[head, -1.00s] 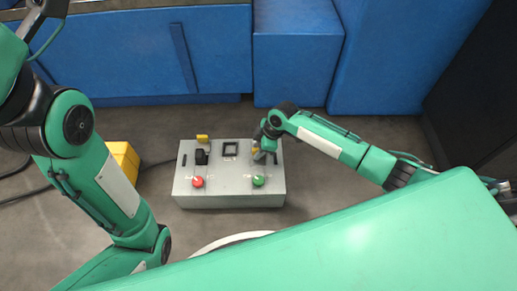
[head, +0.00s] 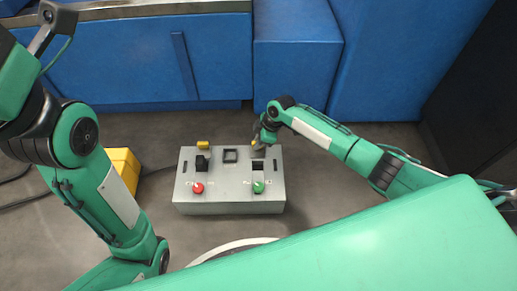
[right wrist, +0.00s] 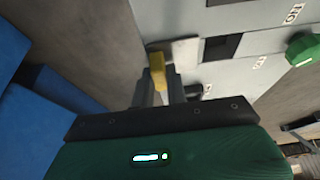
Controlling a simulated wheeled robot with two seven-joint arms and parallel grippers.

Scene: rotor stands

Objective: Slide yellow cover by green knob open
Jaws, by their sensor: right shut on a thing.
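A grey control box (head: 230,205) stands on the floor, with the green knob (head: 258,187) at its front right. Behind that knob, a dark opening (head: 258,167) shows in the panel. My right gripper (head: 258,143) is at the box's far right edge. In the right wrist view, its fingers (right wrist: 163,88) are shut on the yellow tab (right wrist: 157,70) of the cover, whose metal plate (right wrist: 184,50) lies beside the opening (right wrist: 222,46). The green knob (right wrist: 302,48) is to the right there. My left gripper is not in view.
The box also carries a red knob (head: 198,188), a second yellow tab (head: 203,145), a black part (head: 202,163) and a dark square frame (head: 230,155). A yellow case (head: 123,168) stands left. Blue padded blocks (head: 297,55) line the back.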

